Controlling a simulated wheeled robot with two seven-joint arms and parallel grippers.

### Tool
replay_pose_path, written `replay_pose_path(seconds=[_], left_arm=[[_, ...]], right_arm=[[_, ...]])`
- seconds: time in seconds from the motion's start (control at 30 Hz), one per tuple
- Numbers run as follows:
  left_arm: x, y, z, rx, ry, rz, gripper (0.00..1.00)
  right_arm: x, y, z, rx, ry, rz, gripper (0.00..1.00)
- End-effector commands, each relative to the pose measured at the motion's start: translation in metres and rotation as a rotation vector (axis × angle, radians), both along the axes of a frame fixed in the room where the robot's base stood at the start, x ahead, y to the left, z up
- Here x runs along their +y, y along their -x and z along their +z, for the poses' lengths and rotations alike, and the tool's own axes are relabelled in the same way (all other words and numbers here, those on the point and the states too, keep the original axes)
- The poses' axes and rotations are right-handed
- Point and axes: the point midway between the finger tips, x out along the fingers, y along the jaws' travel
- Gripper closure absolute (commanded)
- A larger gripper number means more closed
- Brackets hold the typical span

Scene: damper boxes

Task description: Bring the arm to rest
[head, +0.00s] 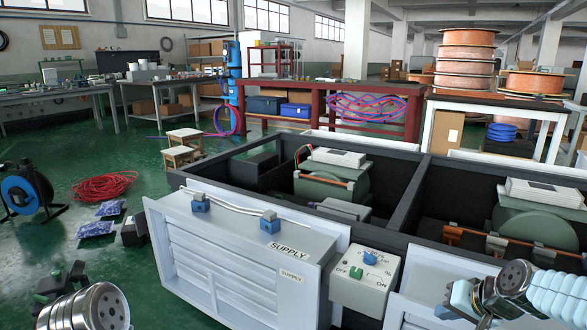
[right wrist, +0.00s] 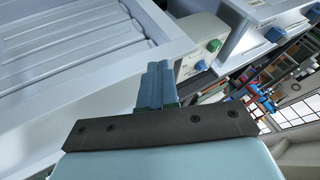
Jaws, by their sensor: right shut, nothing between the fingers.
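The damper box (head: 235,262) labelled SUPPLY fills the front middle of the head view, with louvres on its face and a rod with two blue clamps on top. A white switch box (head: 365,278) marked OFF and ON, with a green button and a blue knob, is at its right; it also shows in the right wrist view (right wrist: 202,45). My right gripper (head: 450,303) is at the lower right, in front of the right-hand panel. In the right wrist view its fingers (right wrist: 158,82) are together and empty. My left gripper (head: 60,280) is at the lower left, apart from the box; its jaw opening is unclear.
Dark open bays behind the panels hold green round housings (head: 325,182). A cable reel (head: 27,190), a red cable coil (head: 103,186) and blue packets (head: 95,229) lie on the green floor at left. A red workbench (head: 255,88) stands behind.

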Motion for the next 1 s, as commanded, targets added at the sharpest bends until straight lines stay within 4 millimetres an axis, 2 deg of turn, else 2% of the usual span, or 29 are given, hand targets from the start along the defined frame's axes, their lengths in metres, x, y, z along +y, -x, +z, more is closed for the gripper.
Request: replay_pose_path(seconds=[0.37,0.47,0.63,0.77,0.8,0.9,1.0], left_arm=[[-0.002,0.000,0.007,0.001,0.003,-0.003,0.58],[-0.003,0.001,0.010,0.001,0.004,-0.005,0.58],[-0.005,0.001,0.017,0.003,0.006,-0.008,0.58],[-0.007,0.002,0.024,0.004,0.010,-0.012,0.58],[-0.007,0.003,0.026,0.004,0.011,-0.013,0.58],[-0.009,0.003,0.032,0.006,0.014,-0.016,0.58],[-0.011,0.004,0.035,0.008,0.016,-0.019,0.58]], right_arm=[[0.031,-0.006,-0.070,0.092,0.031,0.048,1.00],[0.045,-0.004,-0.099,0.128,0.043,0.070,1.00],[0.076,0.012,-0.161,0.205,0.056,0.123,1.00],[0.111,0.044,-0.222,0.283,0.056,0.188,1.00],[0.124,0.059,-0.241,0.311,0.050,0.211,1.00],[0.158,0.104,-0.284,0.376,0.028,0.271,1.00],[0.183,0.142,-0.308,0.418,0.001,0.314,1.00]])
